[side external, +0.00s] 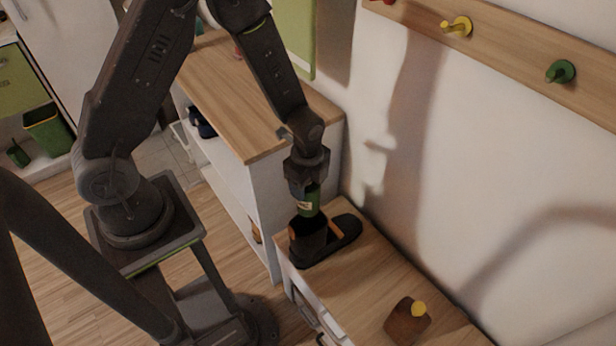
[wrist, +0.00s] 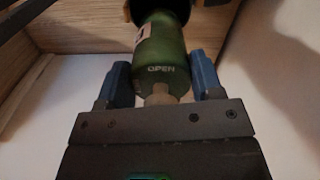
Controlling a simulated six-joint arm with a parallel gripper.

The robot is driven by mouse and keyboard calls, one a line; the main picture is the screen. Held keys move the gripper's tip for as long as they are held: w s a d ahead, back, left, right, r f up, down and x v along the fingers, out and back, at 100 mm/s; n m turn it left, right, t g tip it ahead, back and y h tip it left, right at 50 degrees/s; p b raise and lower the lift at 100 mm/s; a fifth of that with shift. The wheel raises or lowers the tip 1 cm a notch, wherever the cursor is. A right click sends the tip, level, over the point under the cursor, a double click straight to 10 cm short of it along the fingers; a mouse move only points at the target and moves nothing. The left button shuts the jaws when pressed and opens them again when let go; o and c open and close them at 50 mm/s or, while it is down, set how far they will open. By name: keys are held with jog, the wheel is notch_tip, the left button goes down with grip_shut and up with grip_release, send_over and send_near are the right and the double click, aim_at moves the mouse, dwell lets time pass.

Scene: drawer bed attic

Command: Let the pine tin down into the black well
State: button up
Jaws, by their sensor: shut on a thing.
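The pine tin is a dark green cylinder (side external: 308,200) with a pale label, held upright beneath my gripper (side external: 304,182) in the side external view. In the wrist view the green tin (wrist: 161,60) sits between the blue fingertips of my gripper (wrist: 160,88), with the word OPEN on it. My gripper is shut on the tin. The black well (side external: 308,240) is a dark upright cup on a black base on the wooden top. The tin is directly above or just at the well's mouth; I cannot tell if its lower end is inside.
The wooden top (side external: 375,285) holds a brown block with a yellow knob (side external: 408,318) toward the front right. A taller white cabinet with a wooden top (side external: 225,85) stands behind left. The white wall is close on the right, with a peg rail (side external: 510,45) high up.

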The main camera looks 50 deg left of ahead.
send_near(328, 226)
jog(key=shift+s+a+f, duration=0.65)
jog(key=shift+a+f, duration=0.05)
jog(key=shift+f, duration=0.15)
jog(key=shift+s+a+f, duration=0.6)
jog(key=shift+a+f, duration=0.05)
jog(key=shift+f, duration=0.25)
jog(key=shift+s+a+f, duration=0.65)
jog(key=shift+a+f, duration=0.05)
jog(key=shift+f, duration=0.15)
jog(key=o, duration=1.1)
